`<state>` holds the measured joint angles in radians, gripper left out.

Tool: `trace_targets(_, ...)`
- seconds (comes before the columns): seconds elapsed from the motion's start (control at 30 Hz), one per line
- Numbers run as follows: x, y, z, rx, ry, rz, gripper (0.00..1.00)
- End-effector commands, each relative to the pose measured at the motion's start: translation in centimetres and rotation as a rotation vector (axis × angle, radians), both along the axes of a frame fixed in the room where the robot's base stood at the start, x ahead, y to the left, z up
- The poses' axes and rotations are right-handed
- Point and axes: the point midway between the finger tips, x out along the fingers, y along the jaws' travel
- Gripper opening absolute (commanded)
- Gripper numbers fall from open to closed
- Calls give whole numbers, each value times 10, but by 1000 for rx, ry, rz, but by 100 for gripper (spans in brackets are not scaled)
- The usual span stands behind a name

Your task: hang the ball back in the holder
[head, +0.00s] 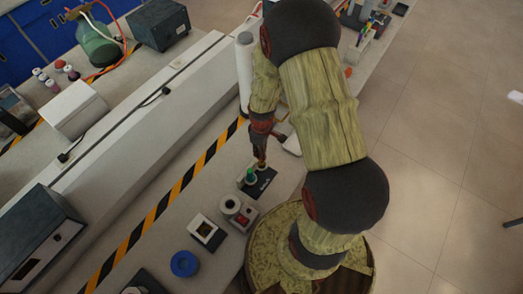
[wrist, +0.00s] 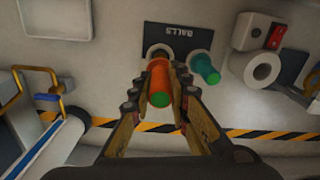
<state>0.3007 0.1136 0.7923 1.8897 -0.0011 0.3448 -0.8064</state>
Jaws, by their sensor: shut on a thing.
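My gripper (wrist: 160,76) is shut on an orange cylinder with a green end (wrist: 159,82), taken here as the ball; no round ball shows. The dark holder (wrist: 176,34), lettered "BALLS" upside down in the wrist view, lies just beyond the fingertips. The orange piece overlaps the holder's left ring in the wrist view; I cannot tell whether it is inside or only above it. A green piece (wrist: 206,68) sits at the right ring. In the head view my gripper (head: 261,162) points down at the holder (head: 262,184), and the held piece is mostly hidden.
A white block with a ring and a red switch (head: 240,213) stands beside the holder. A square white-and-black block (head: 206,232) and a blue ring (head: 185,264) lie farther along the bench. A white upright cylinder (head: 244,70) stands close behind my gripper.

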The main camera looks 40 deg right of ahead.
Motion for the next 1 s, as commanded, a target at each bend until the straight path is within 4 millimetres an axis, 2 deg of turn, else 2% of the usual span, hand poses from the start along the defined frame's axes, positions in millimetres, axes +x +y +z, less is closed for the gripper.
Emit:
trace_targets(0.2, 0, 0, -8, 0, 0, 0, 0)
trace_targets(0.67, 0, 0, -10, 0, 0, 0, 0)
trace_targets(1.0, 0, 0, -22, 0, 0, 0, 0)
